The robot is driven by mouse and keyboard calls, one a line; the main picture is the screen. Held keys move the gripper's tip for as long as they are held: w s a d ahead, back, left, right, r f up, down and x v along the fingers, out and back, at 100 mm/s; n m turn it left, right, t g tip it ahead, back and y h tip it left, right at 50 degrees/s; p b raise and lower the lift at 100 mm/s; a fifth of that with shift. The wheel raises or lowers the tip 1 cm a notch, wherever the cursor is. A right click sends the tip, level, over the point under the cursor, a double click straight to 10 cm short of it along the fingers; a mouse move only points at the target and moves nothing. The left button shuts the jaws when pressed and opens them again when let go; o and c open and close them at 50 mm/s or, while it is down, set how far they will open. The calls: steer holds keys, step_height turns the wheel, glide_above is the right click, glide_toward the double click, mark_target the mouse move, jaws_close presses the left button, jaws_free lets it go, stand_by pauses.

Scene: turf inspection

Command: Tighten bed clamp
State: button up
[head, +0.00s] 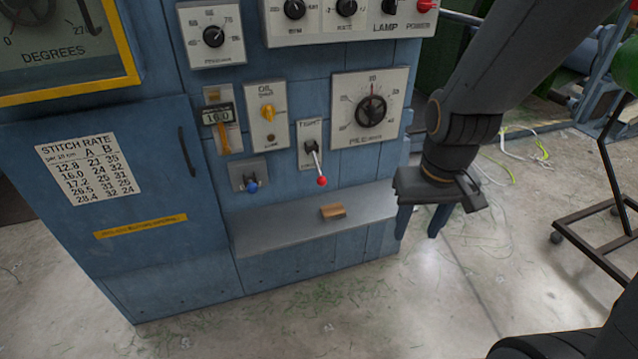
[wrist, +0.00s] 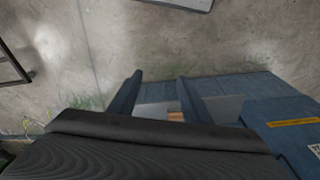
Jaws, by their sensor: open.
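The blue machine cabinet (head: 300,262) carries several controls, and I can read no label that says bed clamp. A small lever with a blue knob (head: 252,187) sits low on the front. Right of it, a lever with a red ball (head: 321,181) points down on a white plate. A large black pile dial (head: 370,110) is above right. My gripper (head: 421,226) is open and empty, fingers pointing down, off the cabinet's right end and apart from every control. In the wrist view its two fingers (wrist: 160,76) stand apart over the floor and the cabinet's edge.
A grey ledge (head: 285,232) juts out below the controls, with a small wooden block (head: 333,211) on it. A dark wheeled frame (head: 590,215) stands at the right. The concrete floor between is mostly clear, with grass scraps.

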steer(key=w+f+n+t+b, duration=0.1)
steer(key=w+f+t+b, duration=0.25)
steer(key=w+f, duration=0.4)
steer(key=n+t+y+b, duration=0.6)
steer(key=t+y+b, duration=0.35)
steer(key=b, duration=0.85)
glide_toward(325, 184)
steer(key=f+x, duration=0.1)
steer(key=x, duration=0.6)
steer(key=shift+w+a+r, duration=0.2)
steer(key=shift+w+a, duration=0.05)
steer(key=shift+a, duration=0.1)
steer(key=shift+w+a+r+y, duration=0.15)
steer(key=shift+w+y, duration=0.1)
steer(key=shift+w, duration=0.3)
steer(key=b+x, duration=0.1)
steer(key=x, duration=0.6)
steer(key=shift+r, duration=0.15)
